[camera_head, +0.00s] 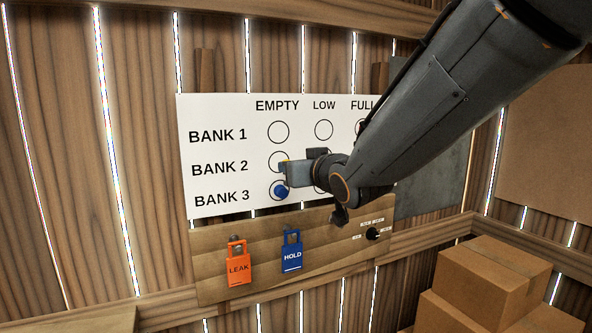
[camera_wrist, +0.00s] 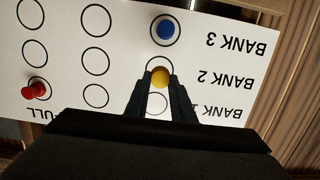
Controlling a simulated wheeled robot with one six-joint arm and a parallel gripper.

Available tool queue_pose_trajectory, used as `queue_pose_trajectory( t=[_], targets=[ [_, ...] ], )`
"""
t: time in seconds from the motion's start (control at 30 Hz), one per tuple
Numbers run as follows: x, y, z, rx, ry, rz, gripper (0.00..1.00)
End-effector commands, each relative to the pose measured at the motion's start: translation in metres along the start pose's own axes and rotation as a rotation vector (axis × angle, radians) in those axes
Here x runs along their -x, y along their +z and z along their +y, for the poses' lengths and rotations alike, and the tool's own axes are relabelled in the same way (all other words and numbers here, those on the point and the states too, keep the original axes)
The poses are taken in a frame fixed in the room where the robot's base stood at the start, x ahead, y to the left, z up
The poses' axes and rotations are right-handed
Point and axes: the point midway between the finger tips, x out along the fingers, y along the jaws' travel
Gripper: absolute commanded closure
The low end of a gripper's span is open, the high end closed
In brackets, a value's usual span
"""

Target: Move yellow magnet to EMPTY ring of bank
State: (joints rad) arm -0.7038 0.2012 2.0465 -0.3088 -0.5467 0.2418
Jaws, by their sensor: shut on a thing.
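The yellow magnet (camera_wrist: 160,76) is between the fingertips of my gripper (camera_wrist: 160,82), which is shut on it. In the wrist view, which shows the board upside down, the magnet overlaps the EMPTY ring of BANK 2 (camera_wrist: 160,61). I cannot tell whether it touches the board. In the head view my gripper (camera_head: 285,168) is in front of that ring (camera_head: 275,157) and hides part of it. The whiteboard (camera_head: 220,119) has EMPTY, LOW and FULL columns for three banks. The EMPTY ring of BANK 1 (camera_head: 278,132) is bare.
A blue magnet (camera_head: 281,191) sits in BANK 3's EMPTY ring, just below my gripper. A red magnet (camera_wrist: 36,90) is in BANK 1's FULL ring. Orange LEAK (camera_head: 238,268) and blue HOLD (camera_head: 291,256) padlocks hang below. Cardboard boxes (camera_head: 480,285) stand lower right.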

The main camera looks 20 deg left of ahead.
Motion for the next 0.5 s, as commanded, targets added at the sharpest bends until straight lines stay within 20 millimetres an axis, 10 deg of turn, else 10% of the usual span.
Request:
queue_pose_trajectory(
  t=[0.5],
  targets=[
    [-0.028,-0.003,0.000,0.000,0.000,-0.001,0.99]
  ],
)
